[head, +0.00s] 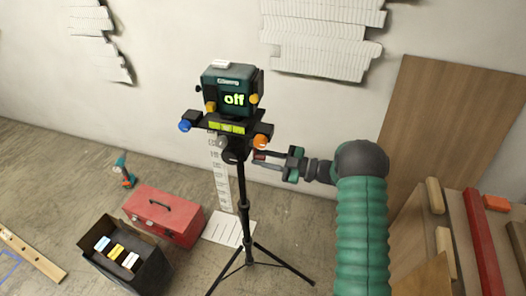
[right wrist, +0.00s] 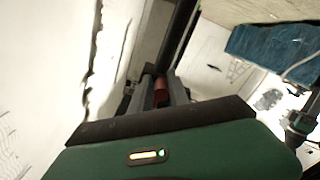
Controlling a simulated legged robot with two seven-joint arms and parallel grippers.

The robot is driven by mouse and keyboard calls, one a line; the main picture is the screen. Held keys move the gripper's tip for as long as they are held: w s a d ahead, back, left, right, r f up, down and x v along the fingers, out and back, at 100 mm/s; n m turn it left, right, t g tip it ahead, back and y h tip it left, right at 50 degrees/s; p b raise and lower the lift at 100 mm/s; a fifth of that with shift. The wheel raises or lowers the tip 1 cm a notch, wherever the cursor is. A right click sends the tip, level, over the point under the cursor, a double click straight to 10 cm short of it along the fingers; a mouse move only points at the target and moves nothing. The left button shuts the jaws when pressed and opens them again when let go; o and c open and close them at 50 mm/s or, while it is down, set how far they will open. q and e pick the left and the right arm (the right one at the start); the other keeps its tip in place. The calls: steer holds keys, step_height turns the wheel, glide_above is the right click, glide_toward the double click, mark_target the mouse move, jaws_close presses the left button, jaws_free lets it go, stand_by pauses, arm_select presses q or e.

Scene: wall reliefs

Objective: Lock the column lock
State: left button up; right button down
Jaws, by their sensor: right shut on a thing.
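A black tripod (head: 240,200) stands in the middle of the head view. It carries a dark green laser level (head: 228,90) whose face reads "off". Blue, orange and grey knobs sit around the tripod head. My right gripper (head: 268,159) comes in from the right, beside the column just below the head. It is shut on a small red part, which I take to be the column lock (right wrist: 161,91), seen between the fingers in the right wrist view. The fingers hide much of it, so its exact angle is unclear. My left gripper is not in view.
A red toolbox (head: 165,214) and an open black box (head: 123,262) stand on the floor at left, near a drill (head: 125,172). Wooden boards (head: 440,120) lean at right. The tripod's legs spread over the floor. White reliefs (head: 325,38) are on the wall.

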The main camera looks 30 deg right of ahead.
steer(key=shift+a+r, duration=0.1)
steer(key=shift+a, duration=0.05)
steer(key=c, duration=1.5)
jaws_free()
steer(key=shift+r, duration=0.1)
steer(key=shift+c, duration=0.2)
steer(key=shift+o, duration=1.1)
steer(key=shift+a, duration=0.15)
steer(key=shift+s, duration=0.1)
steer(key=v, duration=1.6)
steer(key=shift+s+d, duration=0.2)
steer(key=shift+d, duration=0.15)
